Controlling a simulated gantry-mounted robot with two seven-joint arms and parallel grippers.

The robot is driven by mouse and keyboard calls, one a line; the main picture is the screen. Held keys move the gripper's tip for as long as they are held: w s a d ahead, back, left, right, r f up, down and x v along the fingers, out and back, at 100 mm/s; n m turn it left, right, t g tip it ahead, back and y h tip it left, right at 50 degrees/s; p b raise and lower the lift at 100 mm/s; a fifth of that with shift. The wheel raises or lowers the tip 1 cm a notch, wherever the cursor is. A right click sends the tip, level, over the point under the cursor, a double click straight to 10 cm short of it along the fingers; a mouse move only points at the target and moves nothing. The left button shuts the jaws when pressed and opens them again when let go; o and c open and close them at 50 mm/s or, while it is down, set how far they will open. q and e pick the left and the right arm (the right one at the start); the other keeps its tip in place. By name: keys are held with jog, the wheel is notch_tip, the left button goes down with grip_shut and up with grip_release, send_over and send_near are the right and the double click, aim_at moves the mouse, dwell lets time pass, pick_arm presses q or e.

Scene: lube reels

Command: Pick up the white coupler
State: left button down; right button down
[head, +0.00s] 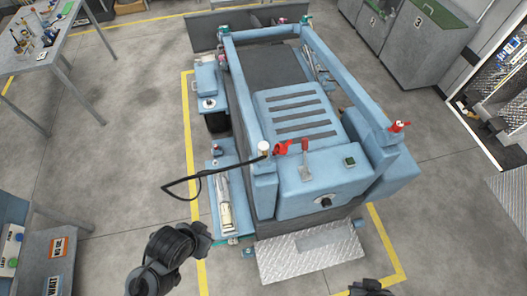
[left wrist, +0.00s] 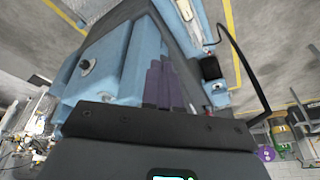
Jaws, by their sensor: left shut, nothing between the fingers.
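A small white cylinder, which looks like the white coupler (head: 263,148), stands upright on the near left corner post of the blue machine. A black hose (head: 180,184) meets the post just below it and loops out left over the floor. My left gripper (head: 204,236) is at the lower left, beside the machine and well apart from the white cylinder. In the left wrist view its fingers (left wrist: 166,84) are together with nothing between them. My right gripper (head: 370,287) barely shows at the bottom edge; its fingers cannot be made out.
The blue machine (head: 325,182) fills the middle, with red handles (head: 290,146) near the white cylinder. A pale cylinder (head: 225,205) lies along its left side. A metal step plate (head: 310,252) is in front. A workbench (head: 48,62) stands upper left.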

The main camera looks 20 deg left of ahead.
pick_arm(q)
jog(key=c, duration=1.8)
grip_release()
jog(key=o, duration=0.9)
